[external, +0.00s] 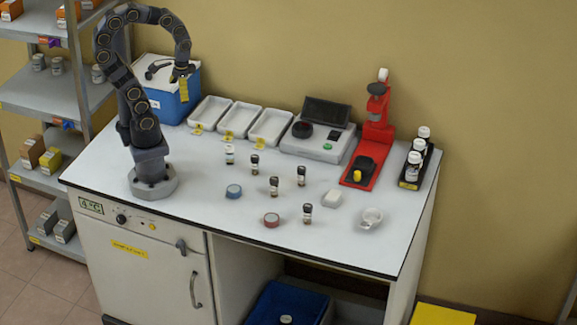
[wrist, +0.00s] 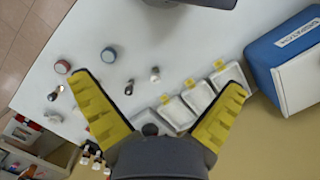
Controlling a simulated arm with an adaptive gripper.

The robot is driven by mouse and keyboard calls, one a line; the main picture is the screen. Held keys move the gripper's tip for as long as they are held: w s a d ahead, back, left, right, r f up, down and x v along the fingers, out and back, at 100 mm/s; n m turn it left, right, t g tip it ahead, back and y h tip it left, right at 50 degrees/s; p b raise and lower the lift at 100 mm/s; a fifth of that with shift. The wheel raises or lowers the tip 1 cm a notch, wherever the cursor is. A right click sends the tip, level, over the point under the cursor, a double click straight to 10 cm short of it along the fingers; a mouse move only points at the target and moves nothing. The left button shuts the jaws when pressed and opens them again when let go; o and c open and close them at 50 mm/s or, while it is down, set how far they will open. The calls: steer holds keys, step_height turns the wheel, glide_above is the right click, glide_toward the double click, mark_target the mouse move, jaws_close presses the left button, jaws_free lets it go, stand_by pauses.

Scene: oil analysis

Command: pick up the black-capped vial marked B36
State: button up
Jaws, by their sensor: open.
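Several small dark vials with black caps stand upright on the white bench top, spread over its middle. In the external view they are a back one (external: 254,164), a middle one (external: 274,186), a right one (external: 301,175) and a front one (external: 307,212). A paler-capped vial (external: 229,153) stands left of them. Their markings are too small to read, so I cannot tell which is B36. My gripper (external: 183,80) is raised near the blue box, well apart from the vials. In the wrist view its yellow fingers (wrist: 160,82) are spread and empty; vials (wrist: 129,87) show beyond them.
The blue box (external: 172,95), white trays (external: 248,121), a scale (external: 318,130) and a red stand (external: 373,130) line the back. A vial rack (external: 414,172) stands right.

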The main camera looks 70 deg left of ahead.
steer(key=shift+s, duration=0.15)
steer(key=c, duration=0.7)
steer(key=shift+o, duration=0.2)
